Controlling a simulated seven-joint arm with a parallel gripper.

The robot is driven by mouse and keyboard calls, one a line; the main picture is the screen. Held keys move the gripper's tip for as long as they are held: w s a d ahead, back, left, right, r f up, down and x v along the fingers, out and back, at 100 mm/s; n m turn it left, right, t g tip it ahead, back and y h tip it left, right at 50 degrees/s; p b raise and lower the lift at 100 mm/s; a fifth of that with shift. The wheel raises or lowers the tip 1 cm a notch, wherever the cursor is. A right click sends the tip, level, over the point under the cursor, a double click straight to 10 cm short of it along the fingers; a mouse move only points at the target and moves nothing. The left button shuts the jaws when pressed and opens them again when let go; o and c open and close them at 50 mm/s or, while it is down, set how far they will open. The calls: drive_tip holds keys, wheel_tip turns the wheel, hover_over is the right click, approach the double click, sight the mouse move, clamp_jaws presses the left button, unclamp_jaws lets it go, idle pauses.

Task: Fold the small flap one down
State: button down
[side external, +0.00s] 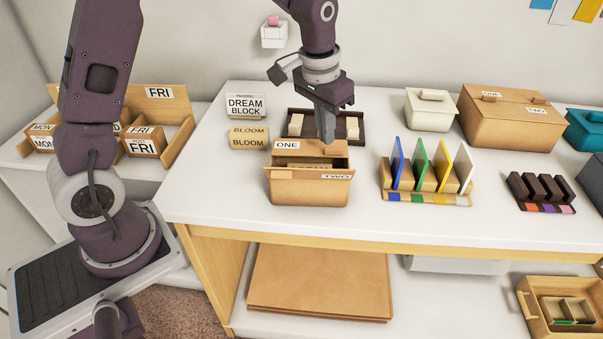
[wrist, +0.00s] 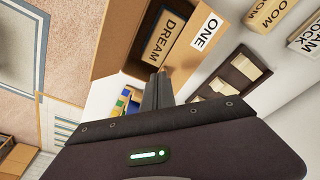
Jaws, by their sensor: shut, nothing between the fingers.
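A small open brown cardboard box (side external: 308,194) stands on the white table. Its flap one (side external: 312,146), labelled ONE, stands raised along the back edge; it also shows in the wrist view (wrist: 188,52). Flap two (side external: 300,176), labelled TWO, sticks out along the front edge. A block (wrist: 168,36) marked DREAM lies inside the box. My gripper (side external: 327,138) is shut and empty, pointing down at the right part of flap one. In the wrist view its fingertips (wrist: 160,76) overlap that flap's end; I cannot tell whether they touch it.
A dark tray (side external: 364,132) with pale blocks sits just behind the box. A rack of coloured panels (side external: 428,188) stands to the right. The table in front of the box is clear.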

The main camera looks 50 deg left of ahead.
wheel_tip(320, 180, up, 7)
drive_tip(key=shift+f, duration=0.2)
idle(0.3)
drive_tip(key=s+r+t, duration=0.1)
drive_tip(key=s+r, duration=0.5)
drive_tip(key=s, duration=0.2)
drive_tip(key=s+d+f+t, duration=0.1)
drive_tip(key=s+t, duration=0.1)
drive_tip(key=s, duration=1.6)
drive_tip(key=shift+d+t, duration=0.2)
drive_tip(key=shift+t, duration=0.2)
